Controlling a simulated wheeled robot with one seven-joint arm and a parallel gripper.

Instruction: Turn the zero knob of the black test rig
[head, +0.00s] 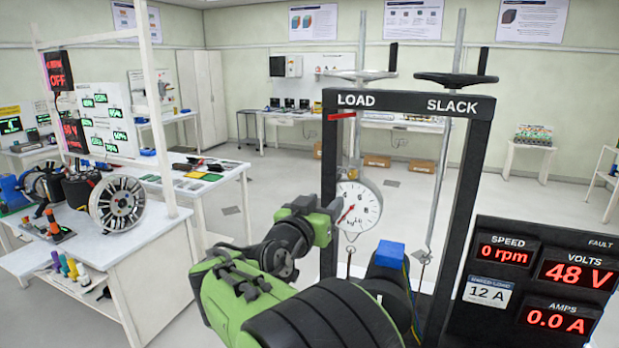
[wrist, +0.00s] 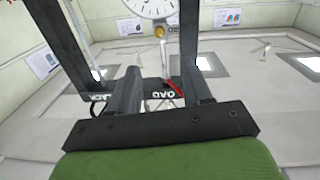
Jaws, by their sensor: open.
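The black test rig (head: 474,180) stands upright right of centre in the head view, lettered LOAD and SLACK on its crossbar. A white round dial gauge (head: 359,207) with a red needle hangs under the LOAD side. The wrist view is upside down; it shows the dial (wrist: 148,8) at the top edge and a small brass-coloured knob (wrist: 159,31) beside its rim, likely the zero knob. My gripper (wrist: 158,75) is open, its two fingers apart and nothing held. The knob appears beyond and between the fingertips, not touched.
A red pointer (head: 342,116) sticks out under LOAD. A readout panel (head: 540,285) shows 0 rpm, 48 V and 0.0 A at the right. A white bench (head: 135,245) with a wheel stands left.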

